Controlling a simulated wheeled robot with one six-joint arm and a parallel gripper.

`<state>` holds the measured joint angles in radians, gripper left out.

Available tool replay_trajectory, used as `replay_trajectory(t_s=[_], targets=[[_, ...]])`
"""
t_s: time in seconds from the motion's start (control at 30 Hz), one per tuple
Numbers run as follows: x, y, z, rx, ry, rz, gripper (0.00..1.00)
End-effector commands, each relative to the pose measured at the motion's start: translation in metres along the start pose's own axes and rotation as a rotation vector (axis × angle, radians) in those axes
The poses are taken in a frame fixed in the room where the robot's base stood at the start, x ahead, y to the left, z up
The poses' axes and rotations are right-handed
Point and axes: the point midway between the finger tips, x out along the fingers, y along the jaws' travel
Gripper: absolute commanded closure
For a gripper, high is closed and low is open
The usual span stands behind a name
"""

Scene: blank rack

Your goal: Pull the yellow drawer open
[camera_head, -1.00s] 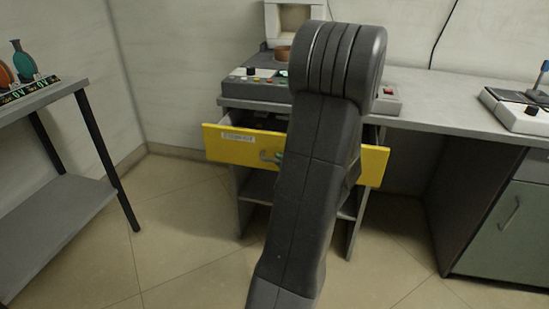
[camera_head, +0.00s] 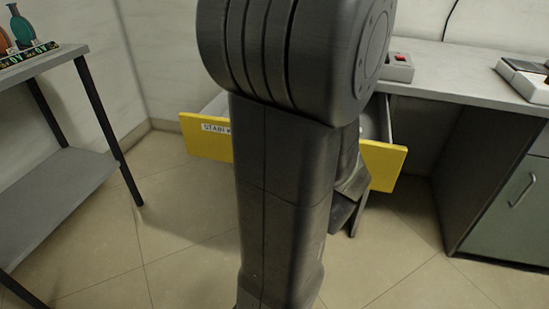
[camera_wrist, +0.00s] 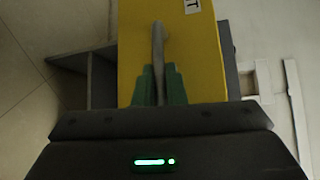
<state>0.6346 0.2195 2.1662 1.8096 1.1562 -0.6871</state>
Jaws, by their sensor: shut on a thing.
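The yellow drawer (camera_head: 381,165) stands out from under the grey bench in the head view, pulled open, with a white label at its left end. My arm hides its middle there. In the wrist view the yellow front (camera_wrist: 199,55) fills the upper middle. Its grey bar handle (camera_wrist: 158,48) runs between the green fingers of my gripper (camera_wrist: 159,85), which is shut on it.
The grey bench top (camera_head: 455,75) carries a device with a red button (camera_head: 399,67) and a flat tray at right. A green-grey cabinet (camera_head: 510,205) stands at right. A grey shelf table (camera_head: 40,72) with flasks is at left. The floor between is clear.

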Motion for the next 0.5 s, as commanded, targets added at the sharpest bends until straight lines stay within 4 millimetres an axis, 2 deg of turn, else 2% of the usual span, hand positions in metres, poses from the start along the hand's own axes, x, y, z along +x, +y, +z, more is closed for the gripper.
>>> replay_trajectory(t_s=[0.23, 0.27, 0.3, 0.5], targets=[[-0.0002, 0.0010, -0.0004, 0.001, 0.002, 0.003, 1.00], [-0.0001, 0.0010, -0.0004, 0.001, 0.002, 0.003, 0.83], [-0.0001, 0.0009, -0.0004, 0.001, 0.001, 0.002, 0.80], [0.0000, 0.0004, -0.0004, 0.000, 0.001, 0.001, 0.80]])
